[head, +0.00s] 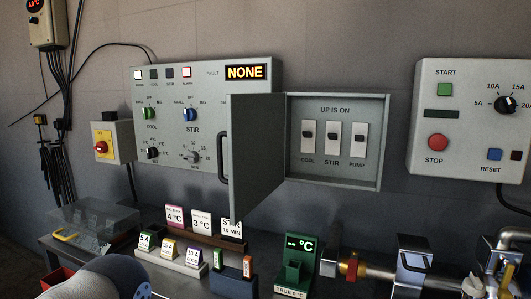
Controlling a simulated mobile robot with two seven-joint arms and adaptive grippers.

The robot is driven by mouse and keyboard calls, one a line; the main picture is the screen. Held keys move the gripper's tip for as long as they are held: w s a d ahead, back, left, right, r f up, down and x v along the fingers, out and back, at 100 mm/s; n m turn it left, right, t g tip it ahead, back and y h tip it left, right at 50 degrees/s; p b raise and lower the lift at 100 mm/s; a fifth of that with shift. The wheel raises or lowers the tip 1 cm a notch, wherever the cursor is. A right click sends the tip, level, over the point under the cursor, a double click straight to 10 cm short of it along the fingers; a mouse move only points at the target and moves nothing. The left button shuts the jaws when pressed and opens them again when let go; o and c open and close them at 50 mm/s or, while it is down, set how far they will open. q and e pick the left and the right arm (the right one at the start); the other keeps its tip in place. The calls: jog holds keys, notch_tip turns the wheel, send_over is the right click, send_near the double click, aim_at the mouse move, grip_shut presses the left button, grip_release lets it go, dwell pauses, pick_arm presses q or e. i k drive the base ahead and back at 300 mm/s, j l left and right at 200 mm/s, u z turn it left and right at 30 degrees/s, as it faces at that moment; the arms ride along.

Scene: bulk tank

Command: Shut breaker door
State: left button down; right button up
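The breaker door (257,150) is a grey panel standing open. It is hinged at the left side of the breaker box (383,145) and swung out toward me. A dark handle (223,158) shows at its free left edge. Inside the open box are three white switches, COOL (307,137), STIR (332,139) and PUMP (358,140), under the words UP IS ON. Part of my arm shows at the bottom left. Neither of my grippers is in view.
A control panel (178,105) with a NONE display is left of the door, partly hidden by it. A START/STOP box (425,120) is at right. Below are standing cards (175,217), a green TRUE °C device (299,255) and metal piping (380,273).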

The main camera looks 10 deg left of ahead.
aim_at(256, 123)
jog(key=i+j+z, duration=0.2)
jog(key=j, duration=0.25)
jog(key=i+j+z, duration=0.1)
jog(key=j+z, duration=0.15)
jog(key=j, duration=0.25)
jog(key=i+j+z, duration=0.2)
jog(key=j, duration=0.3)
jog(key=j+z, duration=0.2)
jog(key=j, duration=0.3)
